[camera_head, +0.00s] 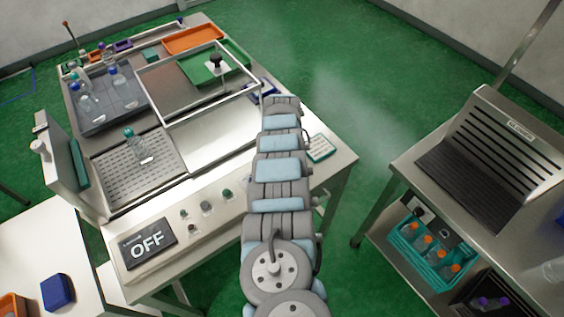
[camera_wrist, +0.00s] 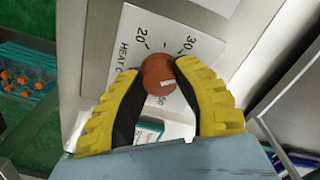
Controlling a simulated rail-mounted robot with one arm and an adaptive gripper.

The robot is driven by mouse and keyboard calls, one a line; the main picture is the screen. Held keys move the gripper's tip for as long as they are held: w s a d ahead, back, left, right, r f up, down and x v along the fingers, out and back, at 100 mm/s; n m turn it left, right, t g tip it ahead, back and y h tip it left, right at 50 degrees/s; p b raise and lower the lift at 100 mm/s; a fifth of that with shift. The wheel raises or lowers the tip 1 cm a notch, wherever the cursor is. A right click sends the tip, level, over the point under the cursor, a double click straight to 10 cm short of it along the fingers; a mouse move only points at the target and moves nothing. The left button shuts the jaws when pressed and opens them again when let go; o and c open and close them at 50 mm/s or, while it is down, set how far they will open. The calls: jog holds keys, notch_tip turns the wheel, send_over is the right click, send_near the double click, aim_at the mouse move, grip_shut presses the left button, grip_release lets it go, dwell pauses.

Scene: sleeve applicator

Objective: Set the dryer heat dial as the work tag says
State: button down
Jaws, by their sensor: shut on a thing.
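The dryer heat dial (camera_wrist: 159,74) is a round orange-brown knob with a white mark on a pale plate (camera_wrist: 128,52) reading "HEAT C", with 20 and 30 legible. Which number the mark points to, I cannot tell. My gripper (camera_wrist: 159,68) has its two yellow, dark-padded fingers closed on the knob's sides. In the head view my arm hides the gripper and the dial. A white card with a teal border (camera_head: 320,148) lies at the machine's right edge; it may be the work tag, but its writing is too small to read.
The machine's display (camera_head: 149,243) reads OFF. Bottles stand in a grey tray (camera_head: 104,97) and on a perforated plate (camera_head: 137,171). A metal frame (camera_head: 203,88) stands mid-table. A steel side table (camera_head: 420,150) holds a teal crate (camera_head: 431,257) below. Green floor separates them.

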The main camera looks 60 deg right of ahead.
jog(key=shift+f, duration=0.1)
dwell(0.4)
jog(key=c, duration=0.7)
grip_release()
notch_tip(320, 180, up, 12)
dwell(0.5)
